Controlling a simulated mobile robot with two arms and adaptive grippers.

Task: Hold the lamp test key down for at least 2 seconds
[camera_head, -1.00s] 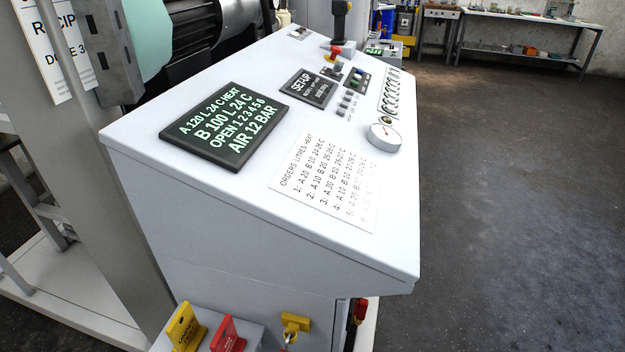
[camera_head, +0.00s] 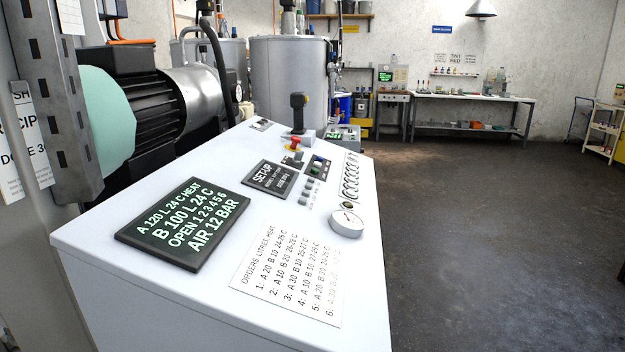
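A white sloping control desk (camera_head: 110,245) fills the lower left. On it are a green-lit display (camera_head: 185,222) reading A 120 L 24 C HEAT, B 100 L 24 C, OPEN 1 2 3 4 5 6, AIR 12 BAR, and a smaller SETUP display (camera_head: 270,178). Neither of my grippers is in view.
A motor (camera_head: 150,110) stands left, a grey tank (camera_head: 288,80) behind. The floor (camera_head: 480,220) to the right is clear.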

